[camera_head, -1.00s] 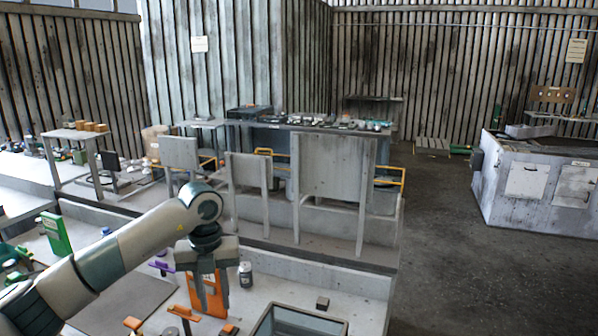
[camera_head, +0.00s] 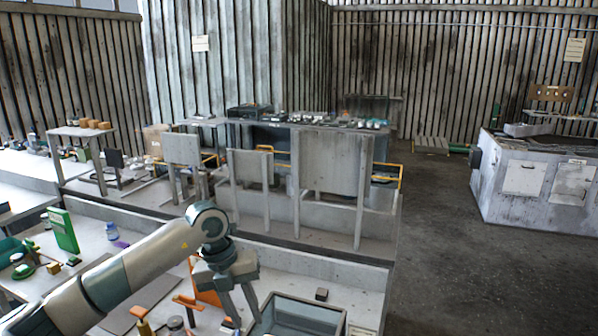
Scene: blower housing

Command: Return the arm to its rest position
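My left arm comes in from the lower left. My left gripper (camera_head: 247,316) points down over the workbench, just left of a grey open-topped bin (camera_head: 345,318). Its two fingers are apart, and I see nothing held between them. An orange panel-like piece (camera_head: 207,296) stands behind the gripper and is partly hidden by it. My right gripper is not in view.
A small dark block (camera_head: 321,294) lies on the bench behind the bin. A green upright box (camera_head: 62,230) stands at the left. Orange-handled items (camera_head: 187,301) lie close to the arm. Grey upright panels (camera_head: 333,165) stand behind the bench; the floor at right is clear.

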